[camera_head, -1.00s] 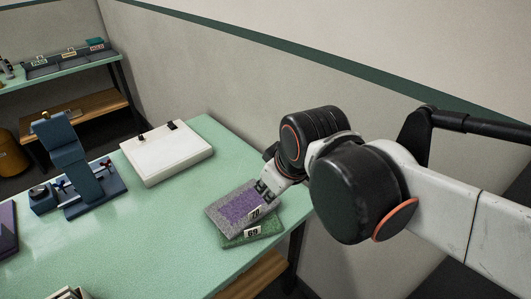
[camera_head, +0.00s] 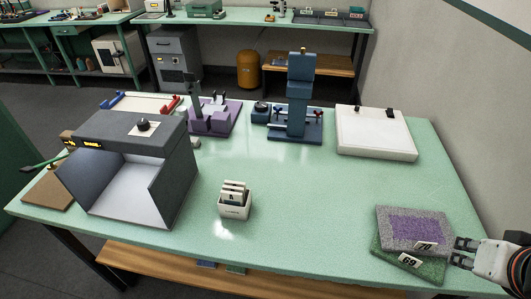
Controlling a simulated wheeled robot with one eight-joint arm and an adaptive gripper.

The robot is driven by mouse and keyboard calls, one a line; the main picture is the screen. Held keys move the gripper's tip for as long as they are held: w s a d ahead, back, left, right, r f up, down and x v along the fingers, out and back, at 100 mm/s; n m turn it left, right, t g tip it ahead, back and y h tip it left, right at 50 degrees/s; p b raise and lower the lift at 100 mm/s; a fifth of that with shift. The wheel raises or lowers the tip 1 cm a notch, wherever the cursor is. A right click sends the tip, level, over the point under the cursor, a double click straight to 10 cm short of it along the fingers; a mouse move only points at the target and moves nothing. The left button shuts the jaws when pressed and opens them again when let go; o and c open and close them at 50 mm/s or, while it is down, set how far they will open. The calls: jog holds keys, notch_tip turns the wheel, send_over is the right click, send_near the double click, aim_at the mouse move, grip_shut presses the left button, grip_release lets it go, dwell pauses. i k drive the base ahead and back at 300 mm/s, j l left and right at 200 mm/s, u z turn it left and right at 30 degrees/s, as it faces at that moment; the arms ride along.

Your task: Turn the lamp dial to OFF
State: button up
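The lamp dial (camera_head: 143,125) is a small black round knob on top of a dark grey hooded light box (camera_head: 110,127) at the left of the green table. Its pointer setting is too small to read. A small lit amber display (camera_head: 92,143) shows on the box's front edge; its text is not readable. My gripper (camera_head: 462,252) is at the far right, well away from the dial. Its two fingers are apart, by the right edge of two stacked tufted samples, with nothing visible between them.
The purple-and-grey sample tagged 70 (camera_head: 412,224) lies on the green sample tagged 69 (camera_head: 425,268). A white card holder (camera_head: 235,208) stands mid-front. A blue stand (camera_head: 297,95), purple fixture (camera_head: 215,115) and white board (camera_head: 375,138) line the back. The centre table is clear.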

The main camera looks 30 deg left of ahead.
aim_at(143, 124)
jog(key=u, duration=2.25)
